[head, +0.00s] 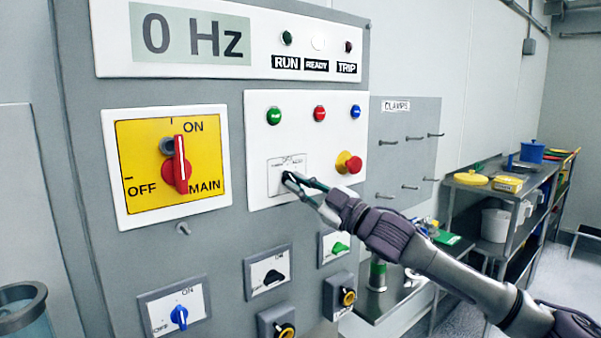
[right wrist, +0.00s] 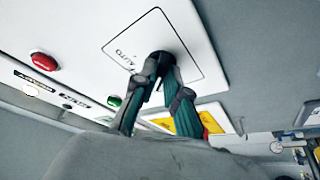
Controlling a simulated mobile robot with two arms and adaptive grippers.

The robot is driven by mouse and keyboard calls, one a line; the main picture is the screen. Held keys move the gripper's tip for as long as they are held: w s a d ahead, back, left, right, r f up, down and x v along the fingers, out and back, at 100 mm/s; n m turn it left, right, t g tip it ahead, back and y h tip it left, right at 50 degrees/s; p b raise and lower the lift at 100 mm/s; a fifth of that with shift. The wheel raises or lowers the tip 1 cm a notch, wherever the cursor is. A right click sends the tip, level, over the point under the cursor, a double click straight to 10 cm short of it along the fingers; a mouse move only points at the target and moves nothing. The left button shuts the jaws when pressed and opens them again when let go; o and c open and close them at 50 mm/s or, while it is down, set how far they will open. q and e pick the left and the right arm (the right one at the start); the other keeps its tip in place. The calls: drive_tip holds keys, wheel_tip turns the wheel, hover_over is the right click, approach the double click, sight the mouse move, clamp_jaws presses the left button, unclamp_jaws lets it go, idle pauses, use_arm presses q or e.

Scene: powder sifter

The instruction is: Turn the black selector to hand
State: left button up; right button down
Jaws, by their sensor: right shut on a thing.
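The black selector (right wrist: 163,62) sits on a white plate (head: 274,181) below the green and red buttons of the grey cabinet. In the head view it is mostly hidden by my right gripper (head: 287,178), and the way it points cannot be told. The plate has small labels, and AUTO is readable in the right wrist view. My right gripper is shut on the black selector, with its fingers (right wrist: 158,88) on either side of it. My left gripper is in neither view.
A red emergency knob (head: 348,163) sticks out close to the right of my gripper. A yellow main switch (head: 170,163) is to the left. Lower down are another black knob (head: 272,277), a green knob (head: 339,247) and a blue knob (head: 179,317). Shelves (head: 500,190) stand at the right.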

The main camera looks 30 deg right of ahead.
drive_tip(key=shift+d+r+n+y+p, duration=0.1)
drive_tip(key=shift+r+n+y+p, duration=0.2)
drive_tip(key=shift+n+p, duration=0.5)
drive_tip(key=shift+f, duration=0.1)
drive_tip(key=c, duration=1.2)
unclamp_jaws()
drive_tip(key=shift+w, duration=0.1)
drive_tip(key=shift+f, duration=0.15)
drive_tip(key=v, duration=1.2)
drive_tip(key=shift+r, duration=0.25)
